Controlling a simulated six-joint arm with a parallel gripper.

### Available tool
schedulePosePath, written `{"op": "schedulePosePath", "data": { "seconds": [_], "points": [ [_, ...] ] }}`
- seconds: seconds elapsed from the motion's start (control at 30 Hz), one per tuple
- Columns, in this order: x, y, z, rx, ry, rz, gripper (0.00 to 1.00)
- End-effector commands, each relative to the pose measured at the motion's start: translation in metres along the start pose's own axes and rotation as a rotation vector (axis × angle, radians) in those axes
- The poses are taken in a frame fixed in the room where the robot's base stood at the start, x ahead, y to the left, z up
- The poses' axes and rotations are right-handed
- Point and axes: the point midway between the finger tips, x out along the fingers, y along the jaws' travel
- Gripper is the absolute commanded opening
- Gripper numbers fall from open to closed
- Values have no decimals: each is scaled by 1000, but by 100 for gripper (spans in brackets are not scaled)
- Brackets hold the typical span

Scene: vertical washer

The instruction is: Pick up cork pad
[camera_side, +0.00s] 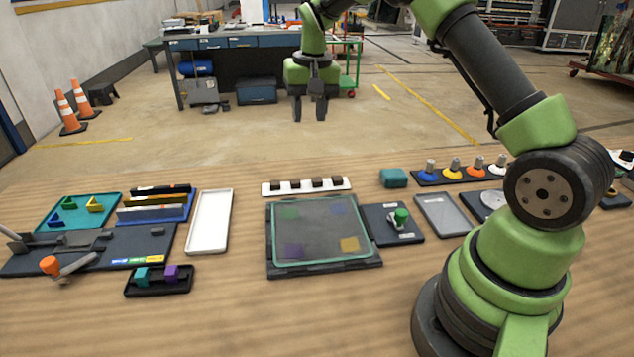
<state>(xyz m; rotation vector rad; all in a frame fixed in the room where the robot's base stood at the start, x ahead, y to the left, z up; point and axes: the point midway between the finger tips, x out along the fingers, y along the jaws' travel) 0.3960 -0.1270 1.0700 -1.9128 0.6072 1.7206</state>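My gripper (309,110) hangs in the air, pointing down, high above the far side of the table. Its two dark fingers are apart with nothing between them. Several small dark brown blocks sit in a row on a white strip (328,187) behind the glass plate; they may be the cork pads, but their material is too small to tell. The clear glass plate (320,225) lies on a dark base, with green, blue, purple and yellow squares showing at its corners. My gripper touches none of these.
A white tray (209,221) and a dark tool board (120,254) lie left. A dark pad with a green knob (401,216), a grey plate (443,214), a teal block (393,178) and a rack of coloured suction cups (455,171) lie right.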

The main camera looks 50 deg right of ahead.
Motion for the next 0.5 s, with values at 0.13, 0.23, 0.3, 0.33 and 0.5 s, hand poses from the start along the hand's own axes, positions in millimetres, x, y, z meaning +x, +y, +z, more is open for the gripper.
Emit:
{"op": "schedulePosePath", "data": {
  "seconds": [0.13, 0.23, 0.3, 0.33, 0.5],
  "points": [
    [52, 18, -16, 43, -54, 45, 38],
    [71, 26, -20, 60, -73, 60, 38],
    [78, 29, -21, 66, -80, 66, 38],
    [82, 30, -21, 67, -81, 67, 38],
    [107, 32, -19, 67, -85, 70, 38]
  ]
}}
